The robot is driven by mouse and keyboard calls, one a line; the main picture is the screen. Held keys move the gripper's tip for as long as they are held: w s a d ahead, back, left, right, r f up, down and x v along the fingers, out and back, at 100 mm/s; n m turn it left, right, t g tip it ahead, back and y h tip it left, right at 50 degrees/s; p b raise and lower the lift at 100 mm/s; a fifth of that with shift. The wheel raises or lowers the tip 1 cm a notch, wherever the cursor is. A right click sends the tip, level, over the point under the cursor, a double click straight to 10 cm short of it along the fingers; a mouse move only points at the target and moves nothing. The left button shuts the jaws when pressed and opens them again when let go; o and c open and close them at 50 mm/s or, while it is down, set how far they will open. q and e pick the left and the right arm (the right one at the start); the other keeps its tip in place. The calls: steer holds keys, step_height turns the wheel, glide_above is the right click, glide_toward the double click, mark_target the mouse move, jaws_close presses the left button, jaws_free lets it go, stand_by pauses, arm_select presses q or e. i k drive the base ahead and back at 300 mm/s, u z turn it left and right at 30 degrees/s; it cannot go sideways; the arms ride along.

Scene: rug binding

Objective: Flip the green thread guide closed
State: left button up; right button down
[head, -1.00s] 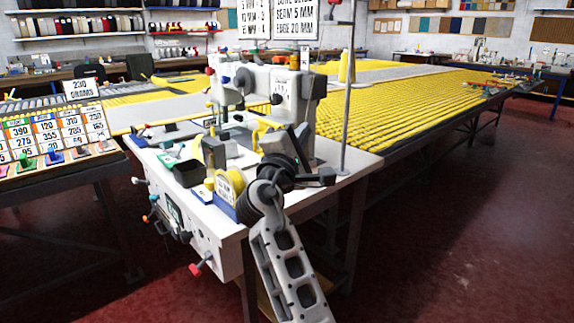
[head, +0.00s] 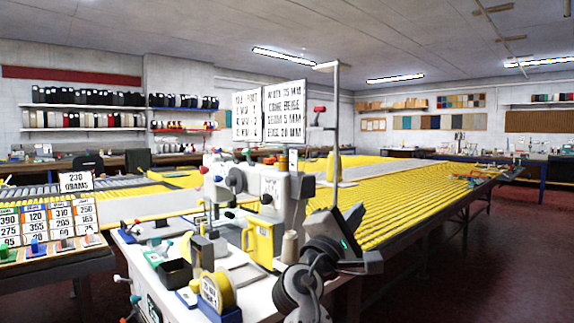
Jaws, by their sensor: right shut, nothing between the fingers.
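The white binding machine (head: 268,186) stands on a pale worktable, with colored knobs and levers on its head. A small green part (head: 229,215) shows low on the machine's front. It may be the green thread guide, but it is too small to tell whether it is open or closed. My right gripper (head: 347,222) is dark and shut, with nothing held. In the picture it is at the right of the machine, apart from the green part. Its fingertips are hard to make out. My left gripper is not in view.
A tall pole (head: 336,130) rises behind my right gripper. A label board (head: 47,226) stands at left.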

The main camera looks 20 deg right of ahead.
mark_target(246, 152)
steer(key=z, duration=2.1)
steer(key=i, duration=1.7)
steer(key=u, duration=3.45)
steer(key=i, duration=1)
